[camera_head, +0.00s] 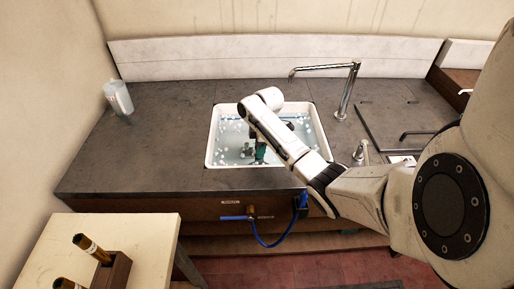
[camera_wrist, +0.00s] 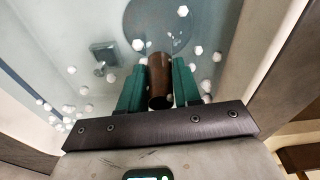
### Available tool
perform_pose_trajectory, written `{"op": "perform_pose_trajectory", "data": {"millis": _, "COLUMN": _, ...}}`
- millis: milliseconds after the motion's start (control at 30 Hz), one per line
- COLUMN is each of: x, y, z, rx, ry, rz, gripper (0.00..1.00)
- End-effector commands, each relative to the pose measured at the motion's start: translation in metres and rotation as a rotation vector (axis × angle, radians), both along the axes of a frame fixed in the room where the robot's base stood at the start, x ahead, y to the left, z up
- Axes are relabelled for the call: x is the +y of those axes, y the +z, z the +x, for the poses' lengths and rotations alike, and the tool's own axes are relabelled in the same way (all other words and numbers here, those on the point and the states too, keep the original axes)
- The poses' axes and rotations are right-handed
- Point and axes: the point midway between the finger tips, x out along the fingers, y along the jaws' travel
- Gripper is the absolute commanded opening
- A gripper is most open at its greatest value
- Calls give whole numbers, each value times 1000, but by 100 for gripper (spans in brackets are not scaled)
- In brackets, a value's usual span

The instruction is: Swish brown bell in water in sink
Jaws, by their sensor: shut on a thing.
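The white sink (camera_head: 210,150) is set in the dark counter and holds pale blue water (camera_head: 232,135) with white bits floating on it. My gripper (camera_head: 261,152) reaches down into the sink with its green fingers. In the wrist view my gripper (camera_wrist: 158,70) is shut on the brown bell (camera_wrist: 159,82), a dark brown tube-like piece between the two fingers. Water and white bits lie around and beyond it. I cannot tell how deep the bell sits in the water. In the head view the bell is mostly hidden by my arm.
A chrome faucet (camera_head: 350,88) stands behind the sink at right. A clear jar (camera_head: 118,97) stands on the left of the counter (camera_head: 150,150). A blue hose (camera_head: 268,243) hangs below the front edge. A wooden holder (camera_head: 117,270) with brown pieces sits on the near-left table (camera_head: 150,228).

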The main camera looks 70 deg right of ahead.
Motion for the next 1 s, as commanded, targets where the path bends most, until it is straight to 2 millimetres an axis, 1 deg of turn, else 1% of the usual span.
{"op": "perform_pose_trajectory", "data": {"millis": 167, "x": -2, "y": 1, "z": -5, "rx": -1, "ry": 0, "rz": 0, "gripper": 0}}
{"op": "perform_pose_trajectory", "data": {"millis": 467, "x": -2, "y": 0, "z": -5, "rx": 0, "ry": 0, "rz": -1, "gripper": 0}}
{"op": "perform_pose_trajectory", "data": {"millis": 1000, "x": 4, "y": 0, "z": 10, "rx": -1, "ry": 2, "rz": -1, "gripper": 0}}
